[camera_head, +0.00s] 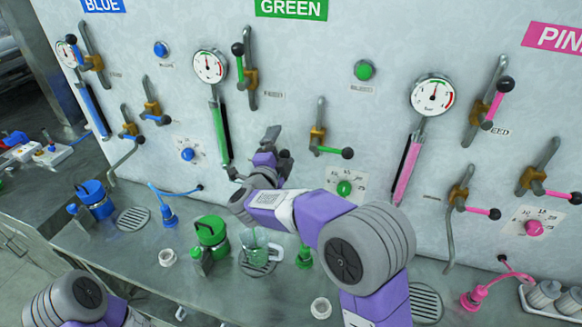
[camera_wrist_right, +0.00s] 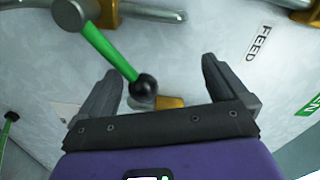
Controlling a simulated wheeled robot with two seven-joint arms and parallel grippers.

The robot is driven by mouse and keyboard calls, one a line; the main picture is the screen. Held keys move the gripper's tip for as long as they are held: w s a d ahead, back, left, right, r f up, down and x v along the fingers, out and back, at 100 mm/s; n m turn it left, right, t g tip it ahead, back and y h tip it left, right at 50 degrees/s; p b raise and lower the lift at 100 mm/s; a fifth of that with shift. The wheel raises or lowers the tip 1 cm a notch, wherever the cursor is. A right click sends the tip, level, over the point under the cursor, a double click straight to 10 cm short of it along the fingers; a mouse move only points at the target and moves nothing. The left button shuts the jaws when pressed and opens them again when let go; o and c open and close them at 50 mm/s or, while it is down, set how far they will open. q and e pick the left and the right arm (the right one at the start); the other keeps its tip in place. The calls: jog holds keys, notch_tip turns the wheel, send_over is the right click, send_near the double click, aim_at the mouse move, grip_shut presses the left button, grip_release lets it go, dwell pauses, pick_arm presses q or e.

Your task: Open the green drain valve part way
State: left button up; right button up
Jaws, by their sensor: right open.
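My right gripper (camera_head: 281,145) is up at the panel in the green section, below the green gauge. Its fingers also show in the right wrist view (camera_wrist_right: 165,90), spread apart with nothing clamped. In that view a green lever (camera_wrist_right: 107,48) with a black knob (camera_wrist_right: 143,87) reaches into the space between the fingers. I take it for the green drain valve's lever. The head view hides that valve behind my right gripper and forearm. Whether a finger touches the lever, I cannot tell. My left gripper is out of view.
Another green-handled valve (camera_head: 318,135) sits just right of my gripper, and the green feed valve (camera_head: 247,75) is above it. A green canister (camera_head: 212,235) and a glass jug (camera_head: 258,248) stand on the bench below. Blue and pink valves lie to either side.

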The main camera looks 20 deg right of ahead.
jog(key=shift+f, duration=0.1)
jog(key=b+v, duration=0.2)
jog(key=v, duration=0.7)
dwell(0.3)
dwell(0.4)
